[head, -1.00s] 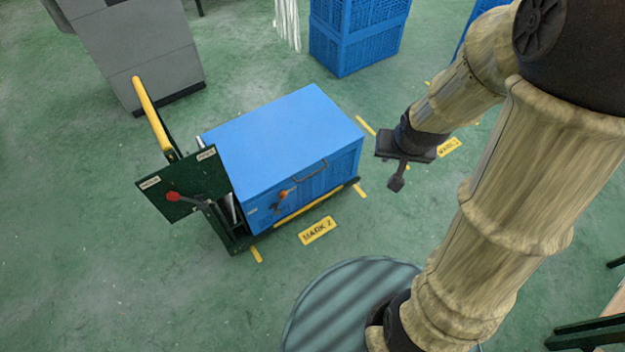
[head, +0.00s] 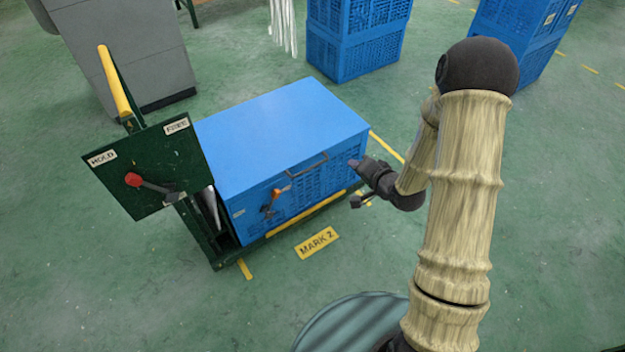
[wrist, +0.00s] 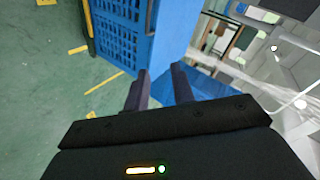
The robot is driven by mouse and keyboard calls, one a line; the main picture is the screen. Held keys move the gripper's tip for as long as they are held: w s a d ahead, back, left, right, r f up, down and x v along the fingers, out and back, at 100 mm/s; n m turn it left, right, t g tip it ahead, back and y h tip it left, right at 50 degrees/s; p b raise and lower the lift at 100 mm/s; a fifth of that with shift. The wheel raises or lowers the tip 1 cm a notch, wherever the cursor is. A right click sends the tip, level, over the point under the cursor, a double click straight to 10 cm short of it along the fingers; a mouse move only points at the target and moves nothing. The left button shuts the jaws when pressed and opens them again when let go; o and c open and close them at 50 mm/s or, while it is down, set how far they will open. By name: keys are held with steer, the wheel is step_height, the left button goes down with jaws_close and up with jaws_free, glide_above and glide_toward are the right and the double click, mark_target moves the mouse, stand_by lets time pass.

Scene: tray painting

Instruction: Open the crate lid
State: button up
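The blue crate (head: 335,185) stands on a dark green cart, its flat blue lid (head: 280,125) shut. A dark bar handle (head: 307,167) is at the lid's front edge, and an orange-tipped latch (head: 275,200) is on the front left face. My gripper (head: 354,182) is open and empty by the crate's right front, right of the handle. I cannot tell the exact gap from the crate. In the wrist view, the two dark fingers (wrist: 160,85) are apart, with the crate's slatted wall (wrist: 118,38) beyond them.
The cart has a yellow push bar (head: 115,80) and a green panel (head: 150,165) with a red-knobbed lever (head: 134,180) between HOLD and FREE labels. A yellow MARK 2 floor plate (head: 317,242) lies in front. Stacked blue crates (head: 355,50) stand behind.

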mark_target(312, 167)
step_height(312, 167, down, 12)
steer(key=a+m+t+y+b, duration=0.2)
steer(key=m+y+b, duration=0.1)
steer(key=b, duration=0.5)
steer(key=shift+a+f+m+y, duration=0.15)
steer(key=shift+a+m+y, duration=0.25)
steer(key=shift+m, duration=0.1)
steer(key=shift+s, duration=0.1)
steer(key=b+x, duration=0.2)
steer(key=x, duration=0.3)
steer(key=b+x, duration=0.2)
steer(key=x, duration=0.4)
steer(key=b+x, duration=0.2)
steer(key=x, duration=0.4)
steer(key=shift+w+r, duration=0.25)
steer(key=shift+w, duration=0.1)
jaws_close()
